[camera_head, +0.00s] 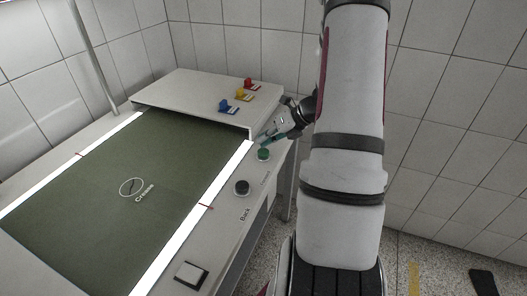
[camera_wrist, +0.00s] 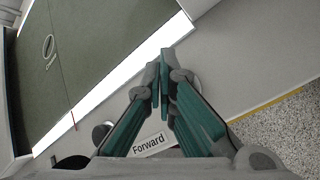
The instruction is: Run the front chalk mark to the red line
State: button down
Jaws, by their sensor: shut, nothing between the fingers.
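A green sheet or belt (camera_head: 110,215) lies between two bright white strips. A chalk oval mark (camera_head: 131,187) with the word Crease sits on it, and it also shows in the wrist view (camera_wrist: 48,46). A short red line (camera_head: 206,207) crosses the right white strip, and another red line (camera_head: 80,155) is at the left strip. A green button (camera_head: 263,154) and a black button (camera_head: 242,187) sit on the right panel. My gripper (camera_head: 266,143) is shut and empty, its tips close to the green button; I cannot tell whether they touch. The wrist view shows its fingers (camera_wrist: 164,62) together, hiding the green button.
A Forward label (camera_wrist: 148,145) lies under the fingers. A white square switch (camera_head: 191,275) is at the panel's near end. A raised white cover (camera_head: 190,92) spans the far end, with blue (camera_head: 225,105), yellow (camera_head: 240,94) and red (camera_head: 249,84) pieces on it.

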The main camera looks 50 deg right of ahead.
aim_at(263, 150)
jog(key=shift+r+p, duration=1.65)
jog(key=shift+r, duration=0.85)
jog(key=s+a+r+n+g, duration=0.1)
jog(key=a+r+n+g, duration=0.1)
jog(key=a+r+n, duration=0.8)
jog(key=s+a+r+n+g, duration=0.2)
jog(key=a+r+n, duration=0.3)
jog(key=a+n, duration=0.5)
jog(key=s+a+r+n+h, duration=0.2)
jog(key=s+a+r+n, duration=0.1)
jog(key=s+a+n, duration=0.3)
jog(key=s+a+r+n+h, duration=0.1)
jog(key=s+a+r+n, duration=0.3)
jog(key=s+n, duration=0.6)
jog(key=a+n, duration=0.2)
jog(key=n, duration=0.2)
jog(key=shift+s+t+h, duration=0.2)
jog(key=shift+t+h, duration=0.2)
